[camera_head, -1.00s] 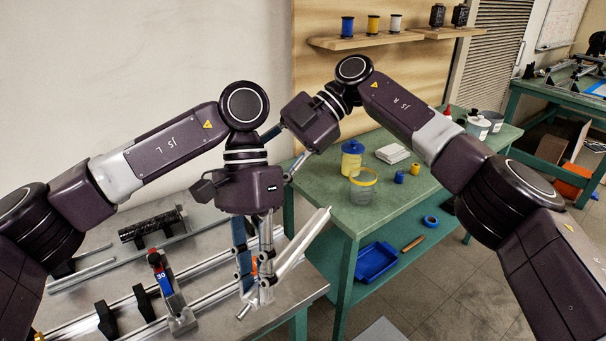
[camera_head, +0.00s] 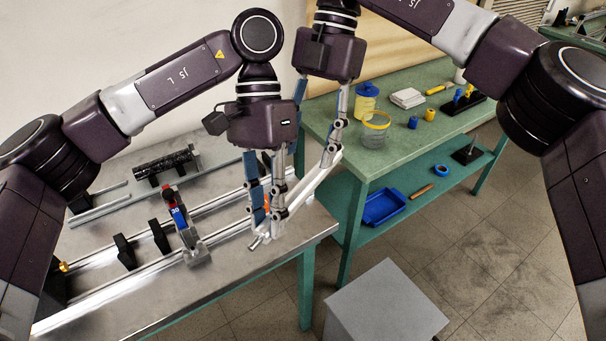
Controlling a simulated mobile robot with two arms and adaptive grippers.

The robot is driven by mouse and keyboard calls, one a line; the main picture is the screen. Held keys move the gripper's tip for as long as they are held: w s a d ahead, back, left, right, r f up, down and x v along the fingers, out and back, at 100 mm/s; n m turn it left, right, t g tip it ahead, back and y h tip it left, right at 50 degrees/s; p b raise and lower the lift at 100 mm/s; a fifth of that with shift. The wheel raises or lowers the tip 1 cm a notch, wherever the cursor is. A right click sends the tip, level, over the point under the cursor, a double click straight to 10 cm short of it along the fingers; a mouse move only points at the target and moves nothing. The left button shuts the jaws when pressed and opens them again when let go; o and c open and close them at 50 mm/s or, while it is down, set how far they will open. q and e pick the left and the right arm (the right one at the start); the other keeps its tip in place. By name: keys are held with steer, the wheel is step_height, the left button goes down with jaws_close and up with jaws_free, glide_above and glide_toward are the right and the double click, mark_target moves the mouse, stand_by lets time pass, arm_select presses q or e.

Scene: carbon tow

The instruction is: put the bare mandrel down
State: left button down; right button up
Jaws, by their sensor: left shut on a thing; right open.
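A pale, bare metal mandrel (camera_head: 312,184) slants up to the right from my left gripper (camera_head: 264,212). The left gripper is shut on the mandrel near its lower left end, above the right end of the steel bench. My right gripper (camera_head: 318,138) is open, pointing down near the mandrel's upper right end. I cannot tell whether its fingers touch the mandrel. The fingers of both grippers partly hide the mandrel.
The steel bench (camera_head: 150,300) carries long rails, black supports (camera_head: 125,251), a red and blue clamp-like fixture (camera_head: 182,222) and a black wrapped tube (camera_head: 165,164). A green table (camera_head: 400,150) holds jars and spools. A grey box (camera_head: 386,305) stands on the floor.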

mark_target(301, 182)
steer(key=x, duration=0.6)
steer(key=shift+s+a+f, duration=0.15)
steer(key=shift+s+f, duration=0.05)
steer(key=shift+f, duration=0.05)
steer(key=shift+c, duration=0.4)
jaws_close()
arm_select(q)
steer(key=c, duration=1.6)
jaws_free()
